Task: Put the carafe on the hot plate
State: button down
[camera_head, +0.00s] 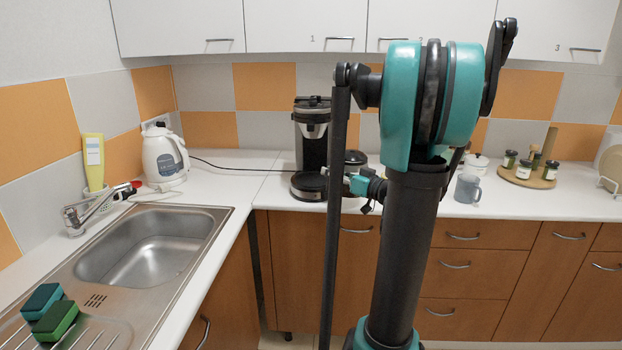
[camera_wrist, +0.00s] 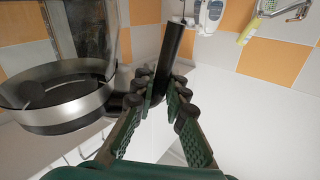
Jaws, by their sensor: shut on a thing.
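The carafe, seen in the wrist view, has a clear glass body, a steel band (camera_wrist: 60,112) and a black handle (camera_wrist: 172,52). My gripper (camera_wrist: 165,88) is shut on this handle, with its green fingers on both sides. The wrist view is upside down. In the head view the carafe's dark top (camera_head: 355,157) shows just right of the coffee machine (camera_head: 313,140); my arm hides much of its body. The round dark hot plate (camera_head: 308,187) at the machine's foot looks bare, with the carafe to its right. I cannot tell the carafe's height above the counter.
A white kettle (camera_head: 164,157) stands left of the machine, its cable running across the counter. The sink (camera_head: 150,245) is at the left. A grey mug (camera_head: 467,188) and a round wooden tray (camera_head: 526,181) with jars stand at the right. Wall cupboards hang above.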

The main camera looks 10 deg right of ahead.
jog(key=f+x, duration=0.1)
jog(key=x, duration=1.7)
jog(key=shift+f, duration=0.1)
jog(key=c, duration=1.6)
grip_release()
jog(key=shift+o, duration=0.2)
